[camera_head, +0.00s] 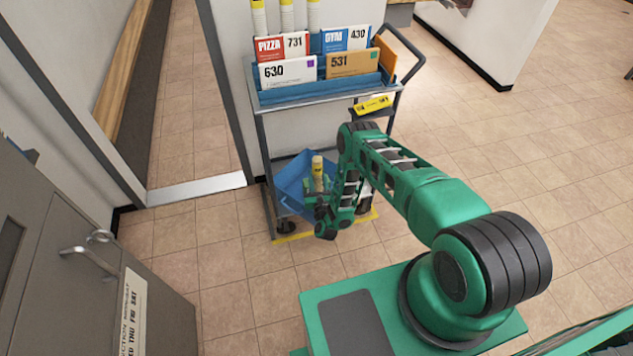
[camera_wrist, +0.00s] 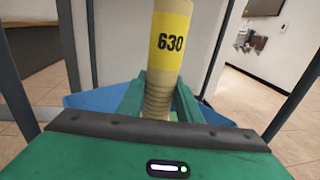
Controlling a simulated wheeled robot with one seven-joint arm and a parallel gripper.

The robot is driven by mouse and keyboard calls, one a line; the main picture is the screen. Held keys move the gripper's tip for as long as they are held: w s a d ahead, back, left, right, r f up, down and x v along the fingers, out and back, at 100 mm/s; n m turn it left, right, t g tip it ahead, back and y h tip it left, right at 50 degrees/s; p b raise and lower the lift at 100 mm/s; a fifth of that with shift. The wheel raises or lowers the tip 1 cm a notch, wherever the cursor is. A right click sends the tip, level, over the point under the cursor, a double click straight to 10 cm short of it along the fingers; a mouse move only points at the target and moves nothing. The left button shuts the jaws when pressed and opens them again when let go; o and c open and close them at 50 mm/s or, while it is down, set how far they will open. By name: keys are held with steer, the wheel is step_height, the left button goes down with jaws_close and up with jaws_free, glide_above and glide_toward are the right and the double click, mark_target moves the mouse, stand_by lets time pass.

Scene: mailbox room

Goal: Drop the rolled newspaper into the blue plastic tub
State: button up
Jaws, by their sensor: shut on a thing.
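The rolled newspaper (camera_head: 317,172) is a cream roll with a yellow band. In the wrist view the roll (camera_wrist: 171,45) stands upright, and its band reads 630. My gripper (camera_head: 318,187) is shut on its lower part; the green fingers also show in the wrist view (camera_wrist: 158,92). The blue plastic tub (camera_head: 291,182) is on the cart's lower shelf, partly hidden by my arm and gripper. In the wrist view the tub (camera_wrist: 88,98) shows behind the fingers. The roll appears over or in front of the tub; I cannot tell whether its lower end is inside.
The cart (camera_head: 262,140) has dark posts close around the tub. Its upper tray (camera_head: 300,95) holds several parcels, with more rolls (camera_head: 286,14) behind. A grey door (camera_head: 50,255) stands at the left. The tiled floor (camera_head: 228,290) in front is clear.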

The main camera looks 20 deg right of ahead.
mark_target(318, 186)
steer(key=shift+d+f, duration=0.1)
steer(key=shift+f, duration=1.85)
steer(key=o, duration=1.1)
